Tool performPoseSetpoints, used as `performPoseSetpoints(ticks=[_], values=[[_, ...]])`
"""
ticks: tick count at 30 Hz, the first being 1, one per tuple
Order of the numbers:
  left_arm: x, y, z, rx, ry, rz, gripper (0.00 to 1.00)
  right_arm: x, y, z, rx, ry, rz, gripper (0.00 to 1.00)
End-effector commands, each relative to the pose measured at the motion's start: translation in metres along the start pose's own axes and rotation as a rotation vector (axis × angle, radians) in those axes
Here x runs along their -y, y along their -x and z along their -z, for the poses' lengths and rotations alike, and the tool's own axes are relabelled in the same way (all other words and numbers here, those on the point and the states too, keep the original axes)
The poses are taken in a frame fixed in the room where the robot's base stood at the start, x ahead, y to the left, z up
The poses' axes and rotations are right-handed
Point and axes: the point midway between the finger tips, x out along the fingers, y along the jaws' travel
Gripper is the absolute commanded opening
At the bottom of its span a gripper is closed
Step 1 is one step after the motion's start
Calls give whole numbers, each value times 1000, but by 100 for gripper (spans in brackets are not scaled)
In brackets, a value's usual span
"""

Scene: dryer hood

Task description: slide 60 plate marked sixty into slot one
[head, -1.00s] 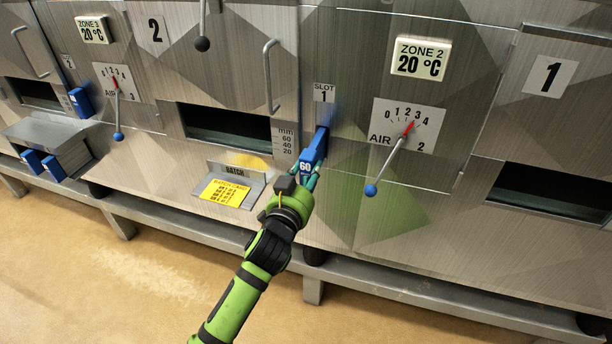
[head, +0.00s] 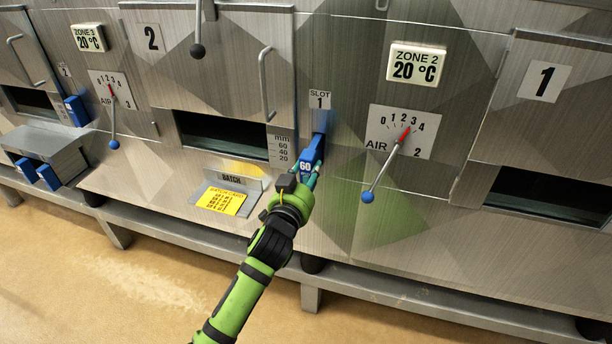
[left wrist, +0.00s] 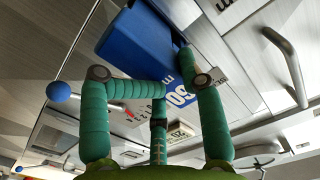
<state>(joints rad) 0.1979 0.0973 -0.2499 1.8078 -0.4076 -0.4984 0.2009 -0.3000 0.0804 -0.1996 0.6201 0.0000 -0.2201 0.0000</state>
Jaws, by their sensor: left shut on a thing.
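The blue plate marked 60 (head: 314,150) stands at slot one, below the SLOT 1 label (head: 320,100). Its far end reaches into the dark mouth of the slot, and its numbered end sticks out toward me. How deep it sits is hidden. My left gripper (head: 305,179) is shut on the outer end of the plate. In the left wrist view the plate (left wrist: 150,48) lies beyond the green fingers of the gripper (left wrist: 160,88), with the 60 mm marking partly covered. My right gripper is not in view.
An air lever with a blue knob (head: 368,197) hangs right of the slot. Left are a door handle (head: 266,85), a mm scale (head: 281,150) and a batch card holder (head: 228,199). More blue plates (head: 48,178) stand in a rack at far left.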

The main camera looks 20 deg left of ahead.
Motion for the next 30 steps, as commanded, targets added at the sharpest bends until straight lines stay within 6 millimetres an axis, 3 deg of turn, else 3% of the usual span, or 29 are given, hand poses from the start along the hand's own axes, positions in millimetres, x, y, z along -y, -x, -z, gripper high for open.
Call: performPoseSetpoints(ticks=[30], values=[[0, -26, 3, -6, 1, 0, 0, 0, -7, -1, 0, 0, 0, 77]])
